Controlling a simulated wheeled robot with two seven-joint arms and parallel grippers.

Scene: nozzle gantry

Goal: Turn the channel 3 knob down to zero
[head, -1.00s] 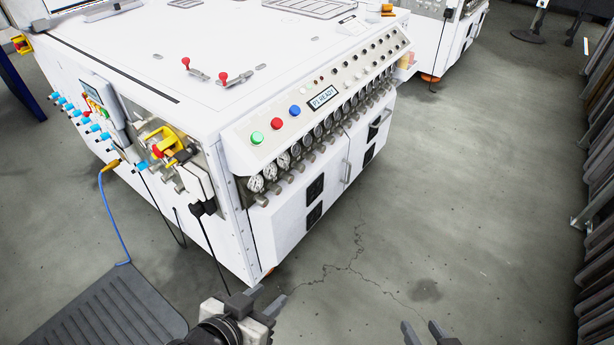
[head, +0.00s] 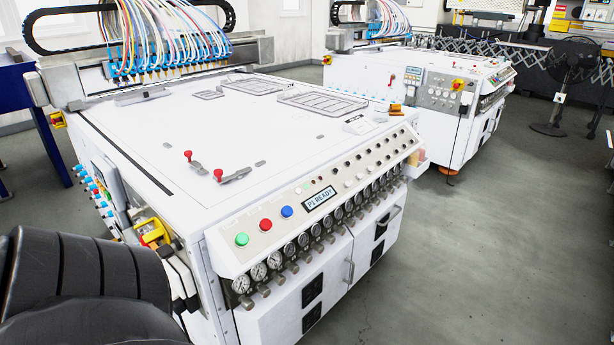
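The white machine's sloped control panel (head: 255,252) faces me in the middle of the head view. It carries a display (head: 320,198) reading "P1 READY", green (head: 241,239), red (head: 265,224) and blue (head: 287,211) buttons, and rows of small dark knobs (head: 362,155). Below it runs a row of round gauges (head: 259,271) with grey knobs (head: 279,279) under them. Channel numbers are too small to read, so I cannot tell which knob is channel 3 or its setting. Neither gripper is in view. A black ribbed part, apparently my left arm, fills the lower left corner.
Two red-tipped toggle clamps (head: 232,175) stand on the white machine top (head: 270,130). Coloured hoses (head: 175,35) hang over its back. A second similar machine (head: 400,80) stands behind right, near a black fan (head: 572,65). The grey floor (head: 480,250) at right is clear.

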